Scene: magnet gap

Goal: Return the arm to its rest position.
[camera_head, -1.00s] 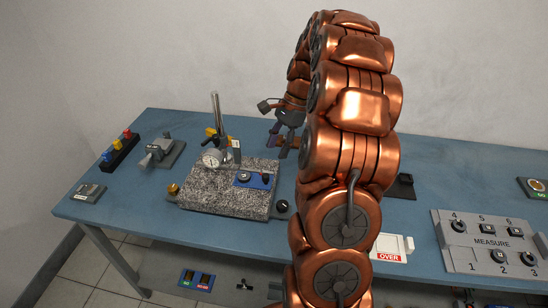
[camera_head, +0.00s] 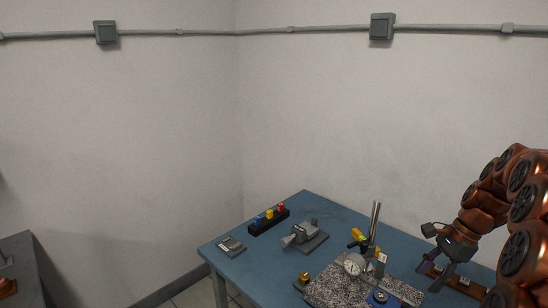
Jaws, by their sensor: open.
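My gripper (camera_head: 434,275) is at the lower right of the head view, at the end of my copper-coloured arm. Its dark fingers point down and left, apart and with nothing seen between them. It appears above the blue table (camera_head: 262,268), to the right of the dial gauge stand. The exact height over the table is hard to tell. The arm arches in from the right edge, and its lower part is cut off by the frame.
The dial gauge (camera_head: 353,264) and its post stand on a speckled stone plate (camera_head: 335,287). A grey vise-like device (camera_head: 304,236), a rack of coloured pieces (camera_head: 268,219) and a small grey block (camera_head: 231,246) sit further left. A brown bar (camera_head: 468,287) lies beside the gripper.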

